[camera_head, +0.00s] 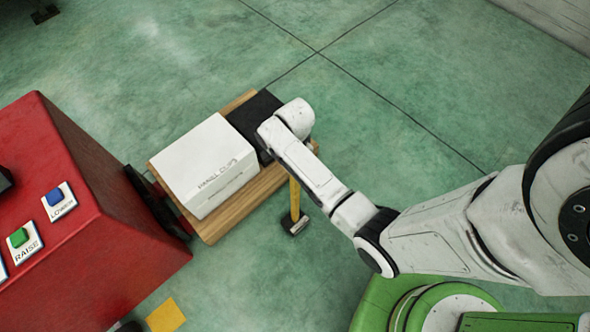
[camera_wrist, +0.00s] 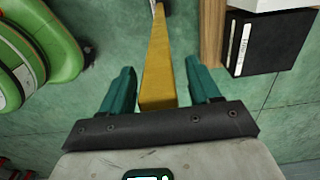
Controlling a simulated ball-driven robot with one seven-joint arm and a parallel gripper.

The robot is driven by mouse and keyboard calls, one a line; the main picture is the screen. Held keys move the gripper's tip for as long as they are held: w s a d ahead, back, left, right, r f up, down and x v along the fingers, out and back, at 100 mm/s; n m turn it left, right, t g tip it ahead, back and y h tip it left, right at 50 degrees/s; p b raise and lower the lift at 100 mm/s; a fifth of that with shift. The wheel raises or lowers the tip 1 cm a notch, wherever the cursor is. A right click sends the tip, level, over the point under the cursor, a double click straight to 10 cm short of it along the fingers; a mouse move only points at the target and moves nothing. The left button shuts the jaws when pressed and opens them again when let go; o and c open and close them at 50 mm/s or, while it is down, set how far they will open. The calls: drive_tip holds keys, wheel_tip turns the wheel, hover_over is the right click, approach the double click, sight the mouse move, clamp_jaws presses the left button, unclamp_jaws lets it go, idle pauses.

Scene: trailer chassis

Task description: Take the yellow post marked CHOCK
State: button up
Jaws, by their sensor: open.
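A yellow post (camera_head: 294,198) reaches out from under my arm at the right edge of a wooden board, with a dark and metallic block at its lower end. In the wrist view the yellow post (camera_wrist: 160,55) runs lengthwise between the two teal fingers of my gripper (camera_wrist: 161,74). The fingers are spread, one on each side, with gaps to the post; its near end lies close to the gripper's dark crossbar. No CHOCK marking is readable. In the head view my wrist covers the post's upper end, and my fingers are hidden.
A wooden board (camera_head: 222,222) holds a white lettered box (camera_head: 205,165) and a black box (camera_head: 246,120); the black box (camera_wrist: 270,40) shows right of the post in the wrist view. A red machine (camera_head: 110,230) with RAISE and LOWER buttons stands left. The green floor beyond is clear.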

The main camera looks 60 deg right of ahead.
drive_tip(key=shift+f, duration=0.5)
clamp_jaws()
drive_tip(key=shift+r, duration=0.1)
idle(1.0)
